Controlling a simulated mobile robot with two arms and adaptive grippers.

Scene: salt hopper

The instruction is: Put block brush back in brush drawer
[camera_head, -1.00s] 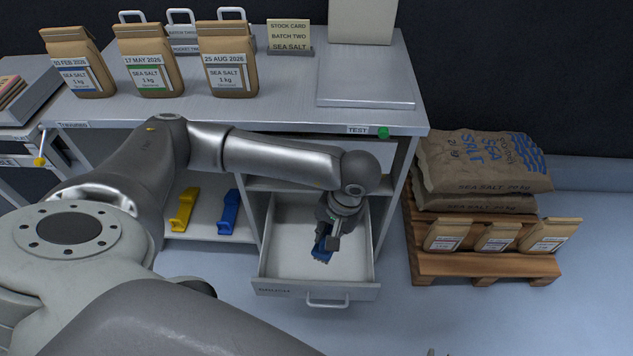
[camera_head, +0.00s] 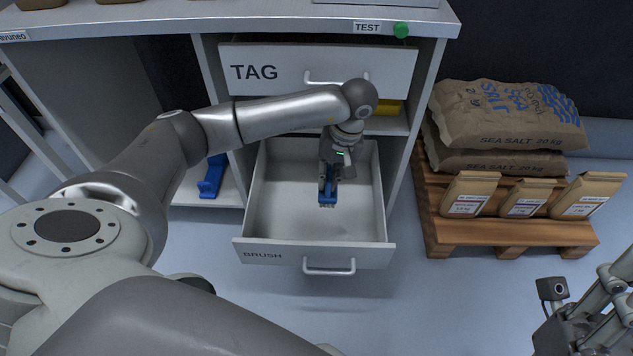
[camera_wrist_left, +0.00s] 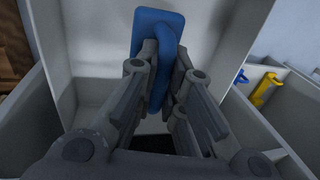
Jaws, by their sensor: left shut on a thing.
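The block brush (camera_head: 327,198) is blue with pale bristles at its lower edge. My left gripper (camera_head: 328,180) is shut on it and holds it inside the outline of the open brush drawer (camera_head: 262,254), toward its right half. In the left wrist view, the brush (camera_wrist_left: 158,30) shows as a blue block with a handle between the fingers (camera_wrist_left: 160,85). I cannot tell whether the bristles touch the drawer floor. The drawer is pulled out, labelled BRUSH, and otherwise looks empty. My right gripper (camera_head: 570,335) is partly in view at the lower right; its fingertips are not clear.
A shut TAG drawer (camera_head: 290,72) is above, with a yellow object (camera_head: 388,107) on the shelf below it. A blue scoop-like tool (camera_head: 212,178) stands in the left bay. A pallet (camera_head: 440,235) with salt sacks (camera_head: 510,125) and small bags is at the right.

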